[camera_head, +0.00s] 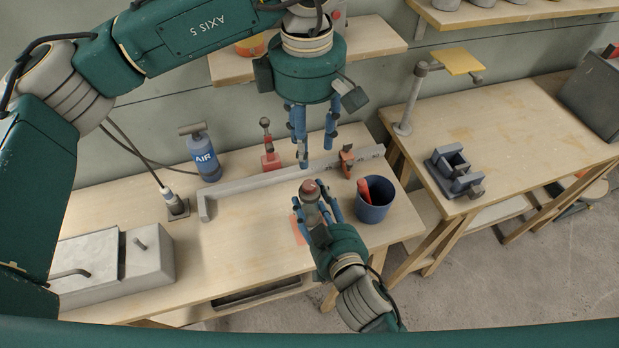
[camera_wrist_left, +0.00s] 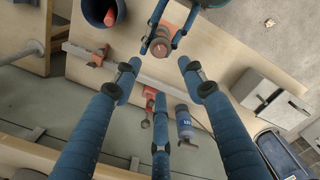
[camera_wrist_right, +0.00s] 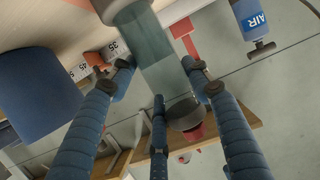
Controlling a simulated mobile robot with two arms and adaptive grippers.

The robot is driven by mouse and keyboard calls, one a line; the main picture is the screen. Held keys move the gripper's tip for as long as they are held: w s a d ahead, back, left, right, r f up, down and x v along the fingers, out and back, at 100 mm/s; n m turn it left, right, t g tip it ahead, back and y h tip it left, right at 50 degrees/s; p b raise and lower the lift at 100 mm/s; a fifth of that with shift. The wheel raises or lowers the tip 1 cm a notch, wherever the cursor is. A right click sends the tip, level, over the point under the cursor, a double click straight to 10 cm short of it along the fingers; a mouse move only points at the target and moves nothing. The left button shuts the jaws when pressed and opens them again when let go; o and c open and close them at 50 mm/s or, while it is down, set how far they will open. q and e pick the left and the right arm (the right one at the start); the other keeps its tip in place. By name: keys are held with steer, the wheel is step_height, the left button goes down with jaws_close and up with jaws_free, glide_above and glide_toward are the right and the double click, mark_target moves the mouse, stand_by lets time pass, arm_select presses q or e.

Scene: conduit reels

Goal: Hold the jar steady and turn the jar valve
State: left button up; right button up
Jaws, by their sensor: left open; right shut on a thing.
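The jar (camera_head: 311,204) is clear glass with a reddish-brown valve (camera_head: 309,187) on its top. My right gripper (camera_head: 320,212) is shut around the jar's body near the front of the bench. In the right wrist view the jar (camera_wrist_right: 160,65) lies between my fingers, with the dark and red valve end (camera_wrist_right: 187,118) beyond it. My left gripper (camera_head: 315,145) is open and empty, fingers pointing down, above and behind the jar. In the left wrist view the jar's top (camera_wrist_left: 160,46) shows past my left fingertips, apart from them. Whether the jar touches the bench is hidden.
A blue bin (camera_head: 373,212) with a red item stands just right of the jar. A grey rail (camera_head: 260,182) with red clamps lies behind. A blue AIR pump (camera_head: 205,155) and a grey box (camera_head: 147,256) are to the left. Bare bench lies left of the jar.

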mark_target(309, 184)
arm_select(q)
step_height(309, 184, down, 12)
steer(key=shift+r, duration=0.1)
stand_by(0.4)
jaws_close()
